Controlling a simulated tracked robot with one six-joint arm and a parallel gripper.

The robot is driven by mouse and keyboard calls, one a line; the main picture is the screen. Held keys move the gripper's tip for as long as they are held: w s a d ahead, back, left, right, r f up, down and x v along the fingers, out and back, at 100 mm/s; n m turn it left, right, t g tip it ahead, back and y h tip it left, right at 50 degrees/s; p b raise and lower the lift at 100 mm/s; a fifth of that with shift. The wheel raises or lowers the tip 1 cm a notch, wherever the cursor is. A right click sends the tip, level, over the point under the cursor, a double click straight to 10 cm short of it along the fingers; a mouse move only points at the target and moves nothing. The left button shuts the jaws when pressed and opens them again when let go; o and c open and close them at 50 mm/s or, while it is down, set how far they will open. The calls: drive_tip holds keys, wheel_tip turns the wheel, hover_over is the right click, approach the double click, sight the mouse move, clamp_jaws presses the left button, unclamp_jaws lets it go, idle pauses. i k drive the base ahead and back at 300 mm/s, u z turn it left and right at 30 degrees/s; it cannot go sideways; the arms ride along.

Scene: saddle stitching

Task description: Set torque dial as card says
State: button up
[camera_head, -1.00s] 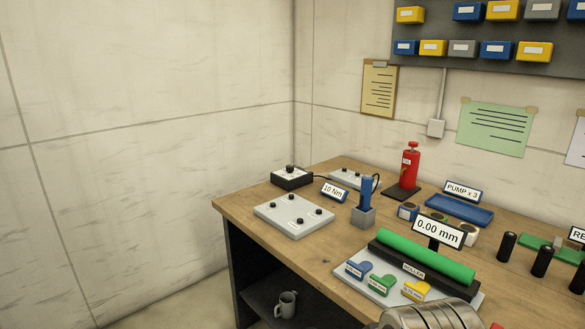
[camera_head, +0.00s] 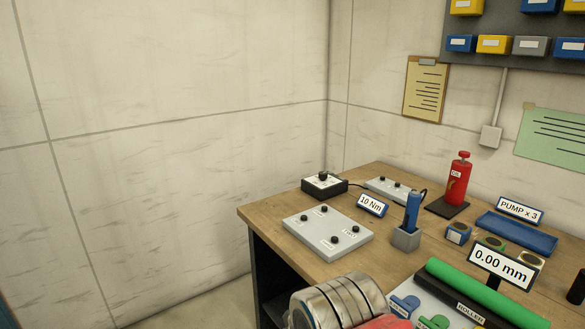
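The torque dial box (camera_head: 324,186) is a small black box with a pale top and a black knob (camera_head: 323,175), at the far left of the workbench. The knob's setting is too small to read. The card (camera_head: 372,205) beside it reads "10 Nm" and has a blue frame. A blue tool (camera_head: 412,209) stands upright in a grey holder just right of the card. A silver ribbed part of my arm shows at the bottom centre, well in front of the dial. My gripper's fingertips are not in view.
A grey plate with several black knobs (camera_head: 329,233) lies in front of the dial box. A smaller knobbed plate (camera_head: 391,188) lies behind. A red oil can (camera_head: 457,181), blue tray (camera_head: 516,234) and green roller (camera_head: 487,290) are to the right. The bench's left edge (camera_head: 242,213) is clear.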

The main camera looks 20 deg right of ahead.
sight(323, 176)
drive_tip(key=u, duration=0.35)
drive_tip(key=i, duration=1.45)
drive_tip(key=z, duration=0.75)
drive_tip(key=i, duration=1.05)
drive_tip(key=z, duration=0.6)
